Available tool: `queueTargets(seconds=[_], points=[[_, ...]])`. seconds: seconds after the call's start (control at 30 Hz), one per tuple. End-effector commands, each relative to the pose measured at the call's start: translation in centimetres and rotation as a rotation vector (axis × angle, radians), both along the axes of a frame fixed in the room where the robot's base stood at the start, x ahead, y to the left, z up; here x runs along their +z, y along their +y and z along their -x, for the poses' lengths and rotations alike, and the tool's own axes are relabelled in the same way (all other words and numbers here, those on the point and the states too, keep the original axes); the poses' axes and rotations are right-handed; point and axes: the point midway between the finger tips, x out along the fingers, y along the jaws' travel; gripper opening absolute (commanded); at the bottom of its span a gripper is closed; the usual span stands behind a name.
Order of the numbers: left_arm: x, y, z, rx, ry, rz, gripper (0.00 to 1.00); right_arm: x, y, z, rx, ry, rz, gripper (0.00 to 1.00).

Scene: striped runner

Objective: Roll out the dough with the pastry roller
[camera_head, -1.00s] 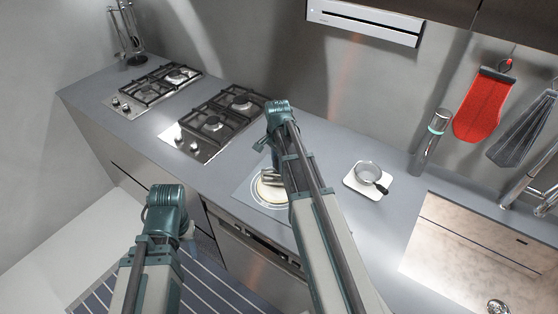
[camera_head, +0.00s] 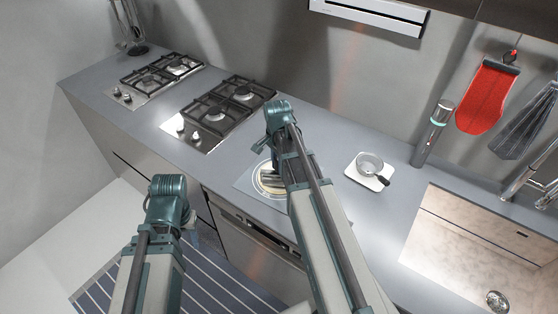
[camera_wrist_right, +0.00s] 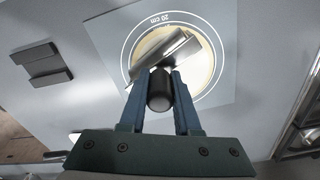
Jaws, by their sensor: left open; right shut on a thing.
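The dough (camera_wrist_right: 204,66) is a pale, flat round on a grey pastry mat (camera_wrist_right: 110,42) with ring markings, one labelled 20 cm. The pastry roller (camera_wrist_right: 165,55) has a metal cylinder and a dark handle. My right gripper (camera_wrist_right: 160,88) is shut on the handle, and the cylinder lies over the dough; I cannot tell whether they touch. In the head view the mat (camera_head: 245,184) shows on the counter, with my right arm covering part of it and the right fingers. My left gripper (camera_head: 190,238) is low in front of the counter, mostly hidden behind its arm, open and empty.
Two gas hobs (camera_head: 205,125) stand left on the counter. A small sieve or pan (camera_head: 369,164) on a white board (camera_head: 360,179) is right of the mat. The sink (camera_head: 450,240) is further right. A red mitt (camera_head: 487,97) hangs on the wall.

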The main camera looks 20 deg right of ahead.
Motion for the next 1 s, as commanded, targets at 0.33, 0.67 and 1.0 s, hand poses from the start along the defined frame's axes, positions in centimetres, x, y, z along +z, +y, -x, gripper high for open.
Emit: queueTargets(seconds=[0.33, 0.67, 1.0], points=[[-0.2, 0.0, 0.0, 0.000, 0.000, 0.000, 0.50, -0.2, 0.2, 0.4, 0.000, 0.000, 0.000, 0.00], [-0.1, 0.0, 0.0, 0.000, 0.000, 0.000, 0.50, -0.1, -0.6, -1.1, 0.000, 0.000, 0.000, 0.00], [0.1, 0.0, 0.0, 0.000, 0.000, 0.000, 0.50, 0.1, -2.0, -3.2, 0.000, 0.000, 0.000, 0.00]])
